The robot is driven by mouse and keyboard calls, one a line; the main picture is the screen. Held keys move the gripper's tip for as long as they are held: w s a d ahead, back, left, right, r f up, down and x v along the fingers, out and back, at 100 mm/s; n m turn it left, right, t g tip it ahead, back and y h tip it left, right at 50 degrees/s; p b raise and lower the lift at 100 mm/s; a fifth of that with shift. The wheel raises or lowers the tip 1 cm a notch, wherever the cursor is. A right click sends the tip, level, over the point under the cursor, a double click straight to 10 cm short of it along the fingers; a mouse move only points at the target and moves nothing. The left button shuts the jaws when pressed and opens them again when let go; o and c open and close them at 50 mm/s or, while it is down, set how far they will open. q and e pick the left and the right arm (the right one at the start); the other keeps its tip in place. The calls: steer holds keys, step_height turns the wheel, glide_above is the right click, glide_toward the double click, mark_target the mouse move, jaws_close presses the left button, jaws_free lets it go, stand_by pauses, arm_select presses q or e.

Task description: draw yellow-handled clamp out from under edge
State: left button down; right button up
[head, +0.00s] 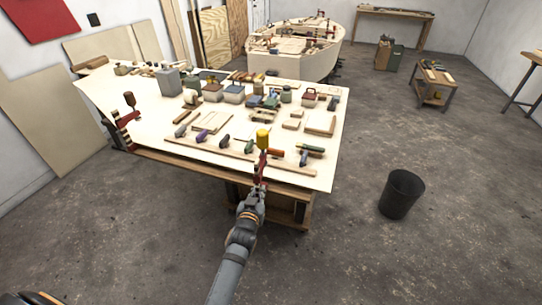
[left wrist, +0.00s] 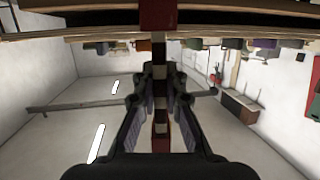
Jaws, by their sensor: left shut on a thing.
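The yellow-handled clamp (head: 263,141) stands at the near edge of the plywood-topped worktable (head: 205,166). Its yellow handle shows above the top and its red part overlaps the edge. My left gripper (head: 257,188) is shut on the clamp just in front of that edge, below the handle. In the left wrist view the clamp's bar (left wrist: 161,118) runs between the fingers of my left gripper (left wrist: 160,75), with a red part against the table's layered edge at the top. Whether the clamp still grips the edge cannot be told. My right gripper is out of view.
Hand tools, boxes and wood pieces cover much of the tabletop, several close to the clamp. A black bin (head: 401,193) stands on the floor at right. The floor between bin and table is clear.

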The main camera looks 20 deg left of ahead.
mark_target(257, 161)
arm_select(q)
steer(key=shift+r, duration=0.1)
step_height(257, 161, up, 17)
steer(key=p, duration=1.6)
steer(key=shift+r, duration=0.1)
